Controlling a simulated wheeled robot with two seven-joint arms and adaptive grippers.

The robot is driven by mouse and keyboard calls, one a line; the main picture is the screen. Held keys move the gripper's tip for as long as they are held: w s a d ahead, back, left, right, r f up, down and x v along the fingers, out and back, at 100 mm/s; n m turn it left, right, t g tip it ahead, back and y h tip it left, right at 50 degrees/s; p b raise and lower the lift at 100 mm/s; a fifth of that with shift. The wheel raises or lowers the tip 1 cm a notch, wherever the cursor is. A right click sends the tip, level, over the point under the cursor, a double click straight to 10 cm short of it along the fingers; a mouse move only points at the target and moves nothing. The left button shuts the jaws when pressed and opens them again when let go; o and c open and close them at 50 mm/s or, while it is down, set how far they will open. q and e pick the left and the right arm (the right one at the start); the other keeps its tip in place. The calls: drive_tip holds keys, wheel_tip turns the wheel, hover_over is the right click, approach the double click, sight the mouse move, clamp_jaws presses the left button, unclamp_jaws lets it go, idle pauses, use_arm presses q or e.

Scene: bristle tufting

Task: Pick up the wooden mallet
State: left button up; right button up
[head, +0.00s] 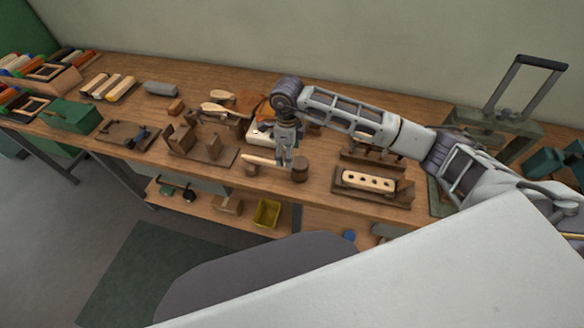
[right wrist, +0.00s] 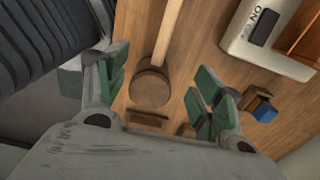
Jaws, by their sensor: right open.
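The wooden mallet (head: 262,160) lies near the front edge of the workbench, with a pale handle and a darker round head (head: 300,170). My right gripper (head: 287,161) points down over it, close to the head end of the handle. In the right wrist view the mallet head (right wrist: 150,90) and handle (right wrist: 168,35) show between the spread green-padded fingers of my right gripper (right wrist: 158,92). The gripper is open and holds nothing. Whether any finger touches the mallet cannot be told. My left gripper is not in view.
A block with a row of holes (head: 368,181) sits in a wooden fixture to the right. A wooden jig (head: 200,150) stands to the left. A white switch box (right wrist: 262,42) is near the gripper. A yellow bin (head: 267,213) is on the lower shelf.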

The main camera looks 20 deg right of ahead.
sight(274, 165)
wheel_tip(274, 165, down, 2)
drive_tip(key=shift+f, duration=0.1)
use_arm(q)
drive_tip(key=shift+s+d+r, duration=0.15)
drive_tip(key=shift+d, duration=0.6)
use_arm(e)
drive_tip(key=shift+f, duration=0.5)
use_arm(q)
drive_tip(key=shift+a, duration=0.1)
